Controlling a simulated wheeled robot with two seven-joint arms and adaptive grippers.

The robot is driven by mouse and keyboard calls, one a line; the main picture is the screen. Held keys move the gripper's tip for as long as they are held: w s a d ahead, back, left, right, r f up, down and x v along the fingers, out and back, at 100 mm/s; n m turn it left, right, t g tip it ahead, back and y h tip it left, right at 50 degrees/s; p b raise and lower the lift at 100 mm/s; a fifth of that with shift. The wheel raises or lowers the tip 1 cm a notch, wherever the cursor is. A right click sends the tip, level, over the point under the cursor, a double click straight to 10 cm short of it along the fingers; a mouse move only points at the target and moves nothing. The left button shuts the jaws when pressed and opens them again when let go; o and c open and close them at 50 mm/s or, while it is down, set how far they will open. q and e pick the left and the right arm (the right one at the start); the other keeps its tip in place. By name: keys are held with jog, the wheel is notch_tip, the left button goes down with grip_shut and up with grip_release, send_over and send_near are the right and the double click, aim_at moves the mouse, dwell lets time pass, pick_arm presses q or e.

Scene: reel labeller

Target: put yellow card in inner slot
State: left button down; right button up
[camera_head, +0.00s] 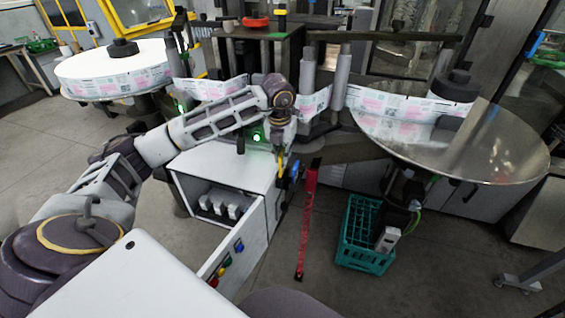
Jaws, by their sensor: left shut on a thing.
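My left arm reaches in from the left across the white cabinet. My left gripper (283,154) points down at the cabinet's far right corner and is shut. A thin yellow piece (280,165) shows at its fingertips and looks like the yellow card, upright and seen nearly edge-on. A small blue piece (295,170) is just right of it, beside the cabinet corner. The slots there are too small and too covered to tell apart, and I cannot tell whether the card touches one. My right gripper is not in view.
The white cabinet (222,170) has an open front and colored buttons below. A green crate (365,262) stands on the floor. A label reel (115,62) is at left, a metal disc (480,145) at right.

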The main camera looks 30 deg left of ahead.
pick_arm(q)
jog(key=shift+f, duration=1.95)
jog(key=c, duration=1.5)
grip_release()
jog(key=shift+f, duration=0.1)
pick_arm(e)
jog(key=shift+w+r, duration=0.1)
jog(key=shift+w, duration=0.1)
